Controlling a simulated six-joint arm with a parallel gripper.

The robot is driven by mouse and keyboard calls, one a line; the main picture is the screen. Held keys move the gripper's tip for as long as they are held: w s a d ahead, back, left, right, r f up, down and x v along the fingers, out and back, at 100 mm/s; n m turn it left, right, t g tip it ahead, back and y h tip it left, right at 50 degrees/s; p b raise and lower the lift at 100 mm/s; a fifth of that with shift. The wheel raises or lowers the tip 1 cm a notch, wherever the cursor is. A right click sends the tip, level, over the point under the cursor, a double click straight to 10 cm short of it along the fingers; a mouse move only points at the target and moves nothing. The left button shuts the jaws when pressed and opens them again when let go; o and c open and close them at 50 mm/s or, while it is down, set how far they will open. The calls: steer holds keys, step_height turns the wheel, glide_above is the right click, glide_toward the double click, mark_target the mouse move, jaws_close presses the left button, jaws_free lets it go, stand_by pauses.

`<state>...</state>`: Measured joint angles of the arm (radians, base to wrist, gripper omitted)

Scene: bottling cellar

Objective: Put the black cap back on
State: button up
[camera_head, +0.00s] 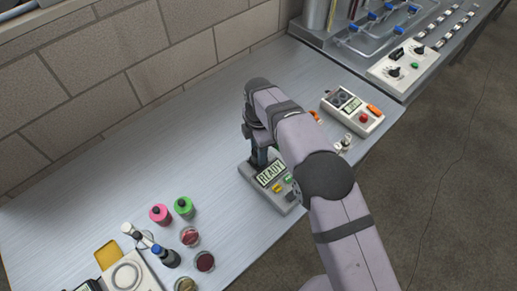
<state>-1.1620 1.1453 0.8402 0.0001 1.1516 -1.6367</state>
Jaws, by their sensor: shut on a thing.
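My gripper (262,157) points down at the back edge of a grey device with a READY display (271,174). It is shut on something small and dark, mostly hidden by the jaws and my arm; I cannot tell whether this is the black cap. A pink round container (160,214) and a green one (184,207) stand at the left of the bench, each with a darker centre on top. I cannot make out a loose black cap on the bench.
Several small jars with dark contents, such as one red-brown jar (205,261), stand at the lower left near a blue-topped dark bottle (165,256) and a white instrument (132,274). A meter with a red button (353,111) sits right of my arm. The bench's left middle is clear.

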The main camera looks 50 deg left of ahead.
steer(key=shift+f+b, duration=0.45)
steer(key=shift+f, duration=0.45)
stand_by(1.7)
steer(key=o, duration=1.6)
steer(key=shift+r, duration=0.15)
steer(key=shift+r+p, duration=1.95)
steer(key=shift+r, duration=0.95)
jaws_close()
